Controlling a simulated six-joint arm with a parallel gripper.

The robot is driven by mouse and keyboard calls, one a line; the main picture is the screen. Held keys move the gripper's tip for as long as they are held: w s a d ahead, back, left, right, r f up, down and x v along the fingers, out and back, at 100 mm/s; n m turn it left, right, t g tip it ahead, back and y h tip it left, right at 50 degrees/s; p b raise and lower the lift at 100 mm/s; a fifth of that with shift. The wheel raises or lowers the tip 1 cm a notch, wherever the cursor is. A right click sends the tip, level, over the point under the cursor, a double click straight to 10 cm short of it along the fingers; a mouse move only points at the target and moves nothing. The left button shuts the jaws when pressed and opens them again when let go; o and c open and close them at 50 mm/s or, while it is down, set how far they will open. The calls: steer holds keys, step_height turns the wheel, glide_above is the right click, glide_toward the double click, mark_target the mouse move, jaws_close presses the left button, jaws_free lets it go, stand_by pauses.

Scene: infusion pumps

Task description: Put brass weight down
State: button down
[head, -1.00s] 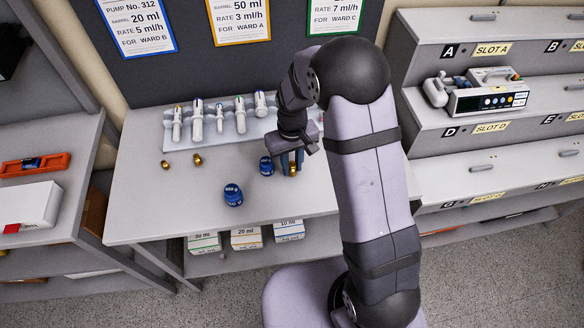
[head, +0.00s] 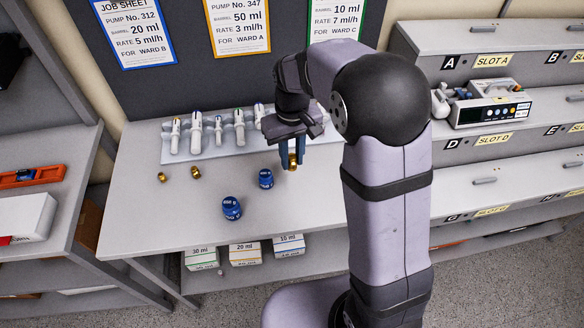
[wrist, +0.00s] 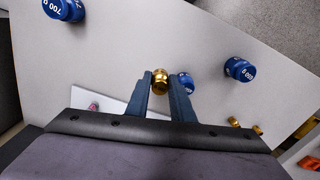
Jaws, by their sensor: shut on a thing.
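My gripper (head: 292,164) is shut on a small brass weight (head: 293,160). In the wrist view the brass weight (wrist: 160,82) sits between the tips of the two blue-grey fingers (wrist: 160,86).
Blue weights stand near the front (head: 231,208) and just left of my gripper (head: 265,179). The wrist view also shows a blue weight marked 700 (wrist: 63,10). A grey rack of syringes (head: 205,150) lies behind. Bare worktop lies at the front left.

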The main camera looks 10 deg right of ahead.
steer(key=shift+w+r, duration=0.1)
steer(key=shift+r, duration=0.5)
steer(key=w+a+b, duration=0.1)
steer(key=w+a, duration=0.3)
steer(key=a, duration=0.5)
steer(key=w+a, duration=0.4)
steer(key=a, duration=0.4)
steer(key=shift+s+f+p, duration=0.15)
steer(key=shift+f+p, duration=1.35)
steer(key=shift+f, duration=3.4)
steer(key=shift+f, duration=0.15)
steer(key=c, duration=1.5)
jaws_free()
steer(key=shift+c, duration=0.2)
step_height(320, 180, up, 12)
steer(key=b, duration=0.3)
steer(key=shift+b, duration=0.35)
